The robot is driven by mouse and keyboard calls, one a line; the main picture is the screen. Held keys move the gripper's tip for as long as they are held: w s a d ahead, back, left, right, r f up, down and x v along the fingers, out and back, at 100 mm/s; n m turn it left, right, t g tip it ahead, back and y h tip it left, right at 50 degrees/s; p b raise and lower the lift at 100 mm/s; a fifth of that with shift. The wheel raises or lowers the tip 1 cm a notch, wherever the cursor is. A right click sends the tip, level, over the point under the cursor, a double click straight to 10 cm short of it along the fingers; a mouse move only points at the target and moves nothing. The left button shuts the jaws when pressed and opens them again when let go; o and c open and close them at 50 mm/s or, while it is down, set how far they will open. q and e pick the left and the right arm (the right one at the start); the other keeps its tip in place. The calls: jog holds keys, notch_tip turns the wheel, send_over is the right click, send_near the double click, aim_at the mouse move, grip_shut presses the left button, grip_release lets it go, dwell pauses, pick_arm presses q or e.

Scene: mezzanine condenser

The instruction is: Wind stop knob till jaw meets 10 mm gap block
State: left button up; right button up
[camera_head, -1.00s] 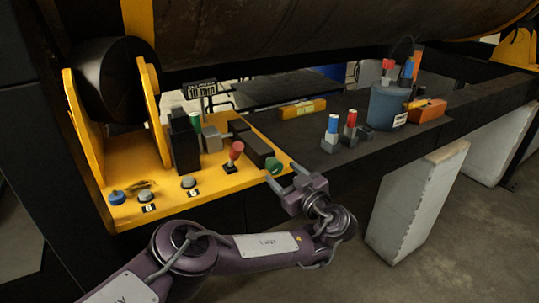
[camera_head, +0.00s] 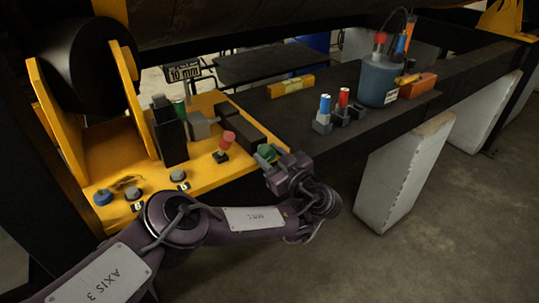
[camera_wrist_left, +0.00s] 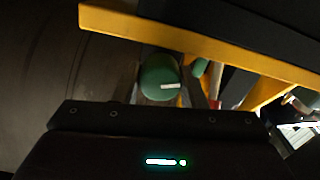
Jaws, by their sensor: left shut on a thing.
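A green knob (camera_head: 266,151) sits at the right end of a dark slide housing (camera_head: 241,128) on the yellow plate. My left gripper (camera_head: 267,156) is shut on the knob. In the left wrist view the green knob (camera_wrist_left: 160,77), with a white mark on its face, sits between the two fingers. A grey block (camera_head: 201,125), apparently the jaw, lies between the housing and a black upright block (camera_head: 171,137). A green piece (camera_head: 180,108) stands behind the upright; I cannot tell whether it is the gap block. Any gap at the jaw is hidden. My right gripper is out of view.
A red mushroom knob (camera_head: 227,139) stands left of the gripper. On the dark beam are a yellow level (camera_head: 290,86), red and blue cylinders in holders, a blue tub (camera_head: 379,84) and an orange box (camera_head: 416,86).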

pick_arm(q)
jog(key=shift+c, duration=1.4)
jog(key=shift+m, duration=0.3)
jog(key=m, duration=0.3)
jog(key=shift+m, duration=1.6)
jog(key=o, duration=1)
jog(key=shift+w+a, duration=0.1)
